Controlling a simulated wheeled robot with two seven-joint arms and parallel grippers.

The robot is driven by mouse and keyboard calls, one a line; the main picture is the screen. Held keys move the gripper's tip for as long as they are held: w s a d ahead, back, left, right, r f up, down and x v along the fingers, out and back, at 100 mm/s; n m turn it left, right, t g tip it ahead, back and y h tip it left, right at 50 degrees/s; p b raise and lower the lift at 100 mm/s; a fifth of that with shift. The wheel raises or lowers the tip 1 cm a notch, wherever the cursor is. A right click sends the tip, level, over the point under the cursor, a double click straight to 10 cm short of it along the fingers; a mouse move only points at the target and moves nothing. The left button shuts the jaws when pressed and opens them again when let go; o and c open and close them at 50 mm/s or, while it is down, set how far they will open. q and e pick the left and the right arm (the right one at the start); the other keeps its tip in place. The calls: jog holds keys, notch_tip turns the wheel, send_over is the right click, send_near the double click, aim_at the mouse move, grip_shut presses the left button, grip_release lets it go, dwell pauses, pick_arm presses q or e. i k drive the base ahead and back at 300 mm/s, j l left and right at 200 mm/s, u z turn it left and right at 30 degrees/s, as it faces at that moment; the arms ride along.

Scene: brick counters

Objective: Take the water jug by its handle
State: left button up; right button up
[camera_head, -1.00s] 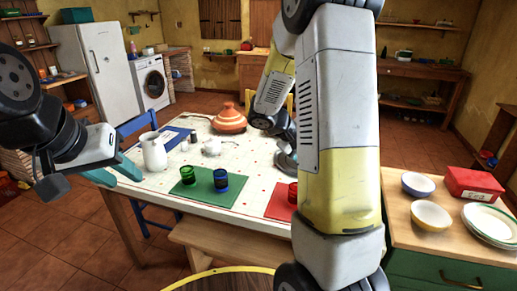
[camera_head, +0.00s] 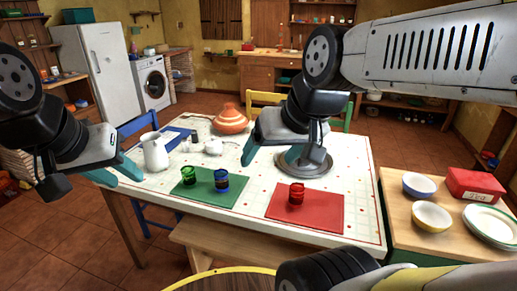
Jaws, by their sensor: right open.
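The water jug (camera_head: 155,152) is a white pitcher standing upright at the left end of the table. Its handle is hard to make out at this size. My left gripper (camera_head: 118,173) is at the table's left edge, just left of the jug, with its teal fingers apart and nothing between them. Whether a finger touches the jug is unclear. My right gripper (camera_head: 282,152) is open over the far right part of the table, well to the right of the jug, close to a round grey metal dish (camera_head: 290,167).
An orange striped clay pot (camera_head: 230,120) and a small white pot (camera_head: 213,146) stand behind and right of the jug. Green (camera_head: 205,200) and red (camera_head: 325,212) mats carry cups in front. A side counter (camera_head: 400,215) holds bowls and a red box (camera_head: 474,184).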

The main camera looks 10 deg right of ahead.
aim_at(156, 155)
jog(key=i+j, duration=0.15)
jog(key=j, duration=0.2)
jog(key=i+j+z, duration=0.15)
jog(key=j, duration=0.2)
jog(key=i+j, duration=0.2)
jog(key=j, duration=0.15)
jog(key=i+j+z, duration=0.1)
jog(key=j, duration=0.3)
jog(key=i+j, duration=0.15)
jog(key=j, duration=0.2)
jog(key=i+j+z, duration=0.15)
jog(key=j, duration=0.25)
jog(key=i+j, duration=0.1)
jog(key=j, duration=0.3)
jog(key=i+l, duration=0.2)
jog(key=z, duration=0.05)
